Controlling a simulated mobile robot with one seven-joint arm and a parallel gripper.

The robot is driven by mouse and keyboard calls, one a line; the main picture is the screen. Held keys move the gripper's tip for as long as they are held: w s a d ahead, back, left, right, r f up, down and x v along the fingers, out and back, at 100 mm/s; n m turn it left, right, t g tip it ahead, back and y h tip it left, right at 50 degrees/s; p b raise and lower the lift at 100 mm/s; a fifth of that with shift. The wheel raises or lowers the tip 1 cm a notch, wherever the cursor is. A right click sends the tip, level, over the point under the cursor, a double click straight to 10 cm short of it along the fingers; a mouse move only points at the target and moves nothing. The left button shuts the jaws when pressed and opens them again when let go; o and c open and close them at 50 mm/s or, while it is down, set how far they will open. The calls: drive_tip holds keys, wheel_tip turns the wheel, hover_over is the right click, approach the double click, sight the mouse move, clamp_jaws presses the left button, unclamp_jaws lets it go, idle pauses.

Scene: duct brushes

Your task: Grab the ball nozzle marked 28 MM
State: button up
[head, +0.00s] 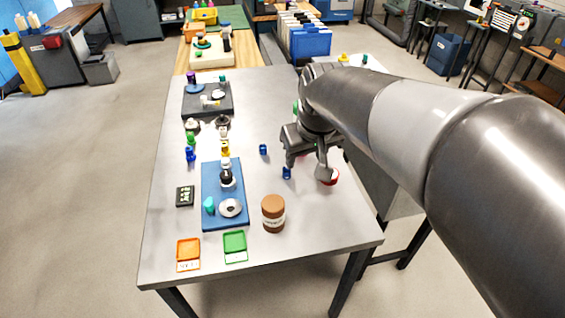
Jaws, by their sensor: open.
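My gripper (306,170) is open over the right side of the grey metal table (270,110), its fingers pointing down. A small blue piece (286,173) stands just by its left finger. A red and white round piece (332,177) is partly hidden behind its right finger. I see nothing held between the fingers. No 28 MM marking is readable at this size, so I cannot tell which piece is the ball nozzle. A dark and white rounded piece (227,179) stands on the blue mat (209,178). Another small blue piece (263,149) stands left of my gripper.
A brown-lidded jar (273,213) stands near the front. Orange (188,249) and green (235,242) trays lie at the front edge. A dark tray (190,105) with small parts lies farther back. My arm hides the table's right back. The table between jar and right edge is clear.

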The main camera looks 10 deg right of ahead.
drive_tip(key=w+f+n+g, duration=0.15)
drive_tip(key=w+f, duration=0.45)
drive_tip(key=w, duration=0.6)
drive_tip(key=n+g, duration=0.1)
drive_tip(key=g, duration=0.1)
approach(288, 170)
drive_tip(key=shift+t+y, duration=0.25)
drive_tip(key=shift+y, duration=0.05)
wheel_tip(288, 170, down, 5)
drive_tip(key=shift+f, duration=0.1)
drive_tip(key=shift+w+f, duration=0.25)
drive_tip(key=shift+f, duration=0.55)
drive_tip(key=shift+w+f, duration=0.25)
drive_tip(key=shift+f, duration=0.55)
drive_tip(key=shift+w+f, duration=0.25)
drive_tip(key=shift+f, duration=0.55)
drive_tip(key=c, duration=1.1)
drive_tip(key=shift+r, duration=0.15)
